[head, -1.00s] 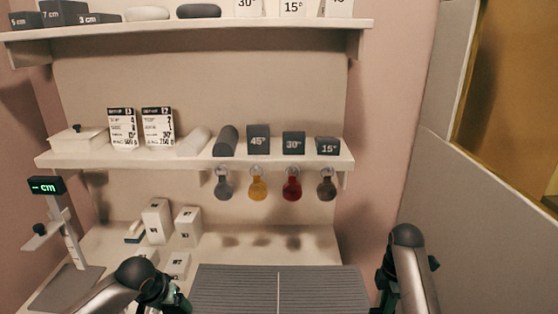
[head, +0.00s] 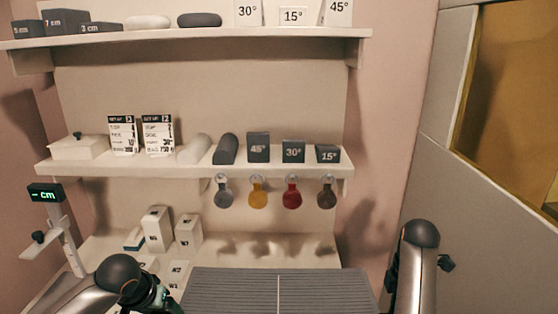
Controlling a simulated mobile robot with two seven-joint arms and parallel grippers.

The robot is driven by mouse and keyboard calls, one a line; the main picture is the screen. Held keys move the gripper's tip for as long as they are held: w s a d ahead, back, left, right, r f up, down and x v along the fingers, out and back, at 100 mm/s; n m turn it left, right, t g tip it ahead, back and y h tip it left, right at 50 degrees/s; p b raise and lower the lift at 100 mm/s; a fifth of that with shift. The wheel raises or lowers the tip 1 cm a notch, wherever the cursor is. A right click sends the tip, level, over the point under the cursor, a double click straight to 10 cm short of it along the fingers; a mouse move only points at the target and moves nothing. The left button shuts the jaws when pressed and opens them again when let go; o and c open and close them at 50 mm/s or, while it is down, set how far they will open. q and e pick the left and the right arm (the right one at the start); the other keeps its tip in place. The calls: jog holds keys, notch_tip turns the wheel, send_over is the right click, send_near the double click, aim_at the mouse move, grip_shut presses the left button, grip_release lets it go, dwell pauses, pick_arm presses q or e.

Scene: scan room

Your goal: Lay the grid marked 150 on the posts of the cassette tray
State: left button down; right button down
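A wide grey ribbed panel (head: 235,292) with a pale line down its middle lies at the bottom centre of the head view. It looks like a grid, but no 150 mark shows on it, and its near edge is cut off. My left gripper (head: 160,300) is at the panel's left side, mostly below the frame. My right gripper (head: 391,278) is at its right side, mostly hidden by my arm. The fingertips of both are out of sight, so I cannot tell whether they hold the panel. No cassette tray or posts can be made out.
Behind is a bench with several white boxes (head: 157,229) and a stand with a cm display (head: 46,193) at left. A shelf (head: 110,163) above carries dark angle blocks (head: 258,147), with coloured tags (head: 292,194) hanging below. A wall panel (head: 480,215) stands at right.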

jog(key=shift+s+r, duration=0.15)
jog(key=shift+r, duration=0.65)
pick_arm(q)
jog(key=shift+v, duration=1.3)
pick_arm(e)
jog(key=shift+s+r, duration=0.35)
jog(key=shift+r, duration=0.1)
pick_arm(q)
jog(key=shift+s+a, duration=0.1)
jog(key=shift+a, duration=0.1)
pick_arm(e)
jog(key=shift+a, duration=0.15)
